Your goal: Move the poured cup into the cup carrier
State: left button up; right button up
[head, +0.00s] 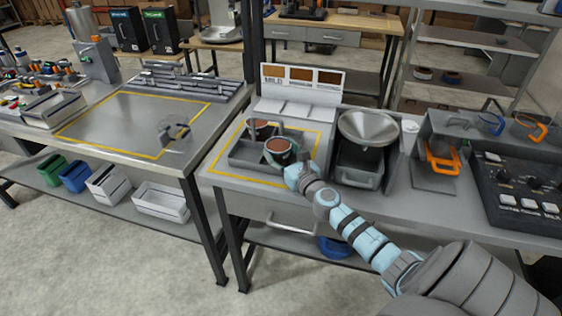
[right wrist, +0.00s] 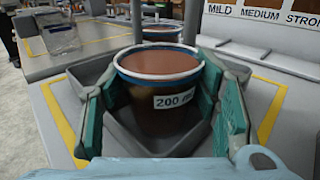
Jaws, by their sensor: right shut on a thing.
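A cup with a blue-white rim, brown contents and a "200" label (right wrist: 165,100) is between the teal fingers of my right gripper (head: 284,160), which is shut on it. The cup also shows in the head view (head: 279,147) and looks upright. It is at the front right compartment of the grey cup carrier (head: 241,153); the carrier's walls surround its lower part in the right wrist view. I cannot tell whether its base touches the floor. A second brown-filled cup (head: 261,128) stands behind it in the carrier, partly hidden by the handle. My left gripper is not in view.
A yellow outline (head: 229,177) surrounds the carrier. A MILD, MEDIUM, STRONG colour card (head: 302,80) stands behind it. A metal funnel (head: 368,126) on a grey unit is close on the right. A clear cup (head: 174,136) stands on the left table, which has free room.

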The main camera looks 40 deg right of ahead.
jog(key=shift+r, duration=0.1)
jog(key=o, duration=1.6)
jog(key=s, duration=0.4)
jog(key=s+a, duration=0.1)
jog(key=s, duration=0.3)
jog(key=s+a+b, duration=0.1)
jog(key=s, duration=0.3)
jog(key=shift+w, duration=0.1)
